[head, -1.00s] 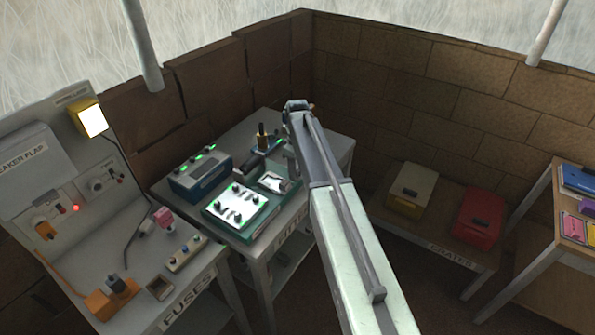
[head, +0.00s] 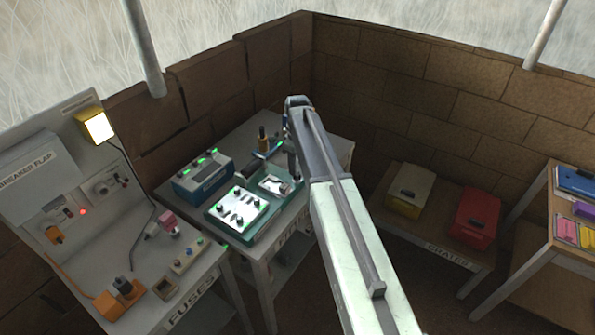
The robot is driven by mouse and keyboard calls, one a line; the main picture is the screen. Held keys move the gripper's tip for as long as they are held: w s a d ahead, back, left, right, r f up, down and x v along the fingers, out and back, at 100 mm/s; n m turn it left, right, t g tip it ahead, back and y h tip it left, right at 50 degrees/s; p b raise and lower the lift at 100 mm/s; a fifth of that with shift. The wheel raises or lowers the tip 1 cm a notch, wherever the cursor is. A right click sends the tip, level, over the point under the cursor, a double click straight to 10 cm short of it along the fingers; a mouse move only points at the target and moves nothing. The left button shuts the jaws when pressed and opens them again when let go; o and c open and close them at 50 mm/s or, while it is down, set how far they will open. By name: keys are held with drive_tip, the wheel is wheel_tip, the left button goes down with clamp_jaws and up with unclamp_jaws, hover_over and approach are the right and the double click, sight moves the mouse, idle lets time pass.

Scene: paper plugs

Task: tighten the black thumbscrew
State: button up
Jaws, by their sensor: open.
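A lit white panel (head: 239,207) in a green frame lies on the middle bench. Small dark knobs with green glints sit near its corners, such as one dark knob (head: 238,190). They are too small for me to tell which is the black thumbscrew. My arm reaches in from the lower right and bends down over the bench's right part. My gripper (head: 291,174) hangs at its end, right of the panel and apart from it, close to a small pale plate (head: 274,185). It is open; its fingertips are small and partly hidden by my arm.
A blue box (head: 203,178) with green lights stands left of the panel. A brown bottle-like item (head: 262,139) stands behind. A fuse bench (head: 205,284) is at left.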

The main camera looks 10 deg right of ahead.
sight(297, 176)
drive_tip(key=n, duration=0.6)
drive_tip(key=shift+n, duration=0.3)
drive_tip(key=n, duration=0.5)
drive_tip(key=shift+f, duration=0.1)
drive_tip(key=shift+f+b, duration=2)
drive_tip(key=shift+b, duration=0.1)
clamp_jaws()
